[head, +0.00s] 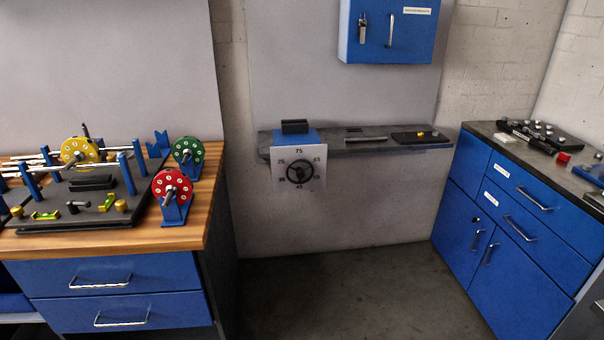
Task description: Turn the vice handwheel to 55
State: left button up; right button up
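The vice (294,136) is a blue block with a dark jaw on top, at the left end of a grey wall shelf. On its front is a pale square dial plate (281,181) with printed numbers, 75 at the top, 45 at the bottom, and others around the ring. The black handwheel (299,174) sits in the middle of the dial. The picture is too small to read which number the wheel's mark points at. Neither of my grippers shows in the head view.
The shelf (370,147) also holds a bar and a dark tray. A wooden bench (212,190) with rotors stands left, and a blue cabinet (515,205) stands right. A blue wall cabinet (388,30) hangs above. The floor (340,290) before the vice is clear.

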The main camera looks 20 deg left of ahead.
aim_at(300, 174)
jog(key=u, duration=0.7)
jog(key=i+l+u, duration=0.9)
jog(key=l+u, duration=0.15)
jog(key=i+l+u, duration=0.2)
jog(key=l+u, duration=0.15)
jog(key=l, duration=0.25)
